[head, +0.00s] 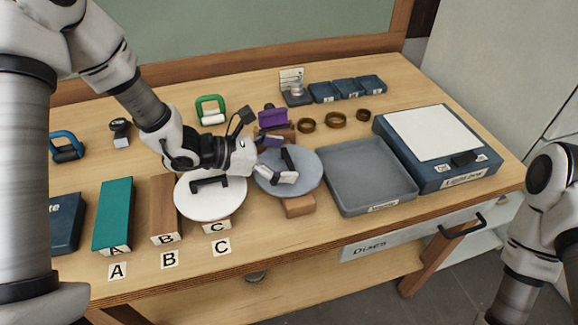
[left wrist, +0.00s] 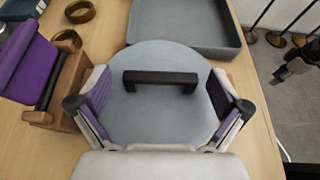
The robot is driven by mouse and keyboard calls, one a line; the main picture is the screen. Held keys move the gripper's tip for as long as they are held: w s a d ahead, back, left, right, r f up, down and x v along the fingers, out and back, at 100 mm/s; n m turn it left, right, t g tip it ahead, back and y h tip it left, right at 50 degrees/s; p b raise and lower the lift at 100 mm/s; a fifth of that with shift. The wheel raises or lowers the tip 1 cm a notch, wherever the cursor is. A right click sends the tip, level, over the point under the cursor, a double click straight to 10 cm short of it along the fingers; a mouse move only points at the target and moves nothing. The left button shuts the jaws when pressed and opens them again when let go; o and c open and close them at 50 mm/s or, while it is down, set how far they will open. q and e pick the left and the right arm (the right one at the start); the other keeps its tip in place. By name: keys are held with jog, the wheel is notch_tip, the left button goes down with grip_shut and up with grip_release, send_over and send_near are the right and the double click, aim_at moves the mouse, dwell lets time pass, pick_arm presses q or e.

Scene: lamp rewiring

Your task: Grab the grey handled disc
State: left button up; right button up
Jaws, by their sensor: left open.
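The grey disc (head: 310,168) is round and flat with a black bar handle (left wrist: 160,80) on top. In the head view it rests on a brown wooden block (head: 298,207), between a white disc and a grey tray. My left gripper (head: 277,160) is open over the grey disc. In the left wrist view its two purple-padded fingers (left wrist: 160,98) stand apart at either side, with the handle between and a little ahead of them, not touched. The gripper hides part of the disc. My right arm is at the right edge; its gripper cannot be made out.
A white disc (head: 212,205) with a black handle sits left of the grey disc. The grey tray (head: 362,207) is close on the right, with a blue light box (head: 460,170) beyond. A purple piece (head: 273,118) on a brown stand and brown rings (head: 336,120) lie behind.

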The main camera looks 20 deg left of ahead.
pick_arm(q)
jog(key=shift+s, duration=0.1)
jog(key=shift+a+r, duration=0.1)
jog(key=c, duration=1.2)
